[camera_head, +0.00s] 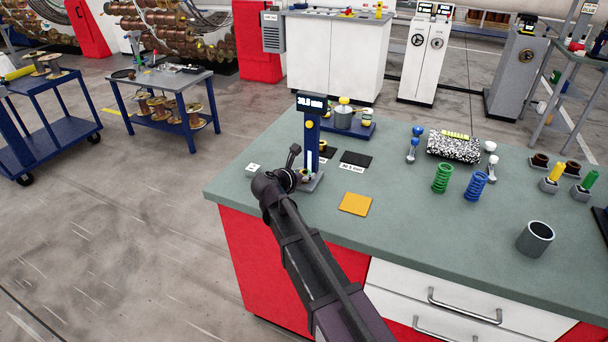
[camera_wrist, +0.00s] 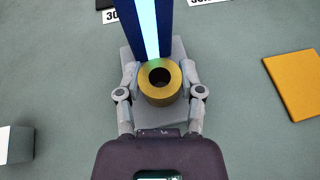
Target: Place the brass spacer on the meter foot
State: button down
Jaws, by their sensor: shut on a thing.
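The brass spacer (camera_wrist: 160,95), a short yellow ring with a dark hole, sits between the fingers of my gripper (camera_wrist: 160,92) in the wrist view. The fingers are shut on it from both sides. The meter foot (camera_wrist: 128,60), a grey plate, lies directly under the spacer; I cannot tell whether the two touch. The meter's blue column (camera_head: 312,135) rises just behind, with a lit strip and a display (camera_head: 311,103) reading about 30.5 mm.
A yellow-orange plate (camera_head: 355,204) lies right of the meter, with a black pad (camera_head: 355,159) behind it. Farther right are a green spring (camera_head: 442,179), a blue spring (camera_head: 476,186) and a grey cup (camera_head: 535,238). The bench front (camera_head: 400,235) is mostly clear.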

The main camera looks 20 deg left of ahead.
jog(key=shift+c, duration=1.1)
grip_release()
jog(key=shift+f, duration=0.1)
jog(key=shift+r, duration=0.2)
jog(key=shift+s+r+p, duration=0.1)
jog(key=shift+s+p, duration=0.1)
jog(key=shift+p, duration=0.1)
jog(key=p+v, duration=0.4)
jog(key=v, duration=0.7)
jog(key=shift+s, duration=0.25)
